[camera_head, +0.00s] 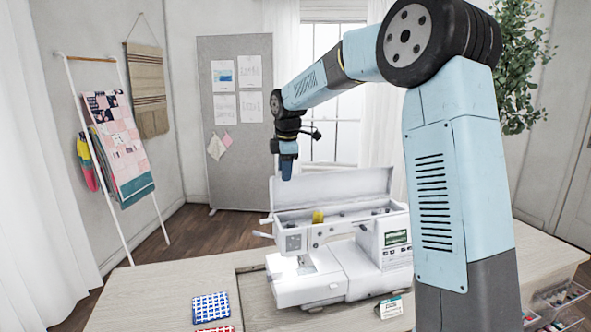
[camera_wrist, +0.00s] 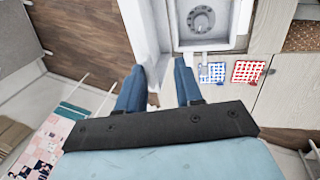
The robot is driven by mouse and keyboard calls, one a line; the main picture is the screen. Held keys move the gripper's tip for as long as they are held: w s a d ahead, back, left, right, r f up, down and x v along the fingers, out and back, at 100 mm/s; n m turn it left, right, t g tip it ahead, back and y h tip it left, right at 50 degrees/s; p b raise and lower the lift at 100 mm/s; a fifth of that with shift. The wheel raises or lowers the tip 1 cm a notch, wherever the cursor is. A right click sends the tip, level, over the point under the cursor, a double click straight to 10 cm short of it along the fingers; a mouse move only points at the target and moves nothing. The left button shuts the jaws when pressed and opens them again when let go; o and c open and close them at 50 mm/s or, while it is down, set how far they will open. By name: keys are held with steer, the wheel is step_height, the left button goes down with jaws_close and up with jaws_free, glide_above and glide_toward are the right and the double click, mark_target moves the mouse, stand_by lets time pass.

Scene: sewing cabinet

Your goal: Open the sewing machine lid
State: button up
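The white sewing machine (camera_head: 345,275) stands on the table. Its lid (camera_head: 340,184) is raised and stands roughly upright along the back of the open top compartment. My gripper (camera_head: 287,176) points down beside the lid's left end. In the wrist view my gripper (camera_wrist: 159,66) shows two blue fingers spread apart. The white lid (camera_wrist: 143,40) runs toward the gap between them, with its lower end near the fingers. I cannot tell whether a finger touches it. Part of the machine's right side is hidden behind my arm in the head view.
A yellow spool (camera_head: 318,216) sits in the open compartment. Blue (camera_head: 210,307) and red patterned cloth squares lie at the table's front. A small box (camera_head: 391,307) stands beside the machine. The left part of the table (camera_head: 150,295) is clear. A quilt rack (camera_head: 120,150) stands behind left.

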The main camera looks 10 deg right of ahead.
steer(key=v, duration=1.3)
steer(key=shift+r, duration=0.35)
steer(key=shift+s, duration=0.15)
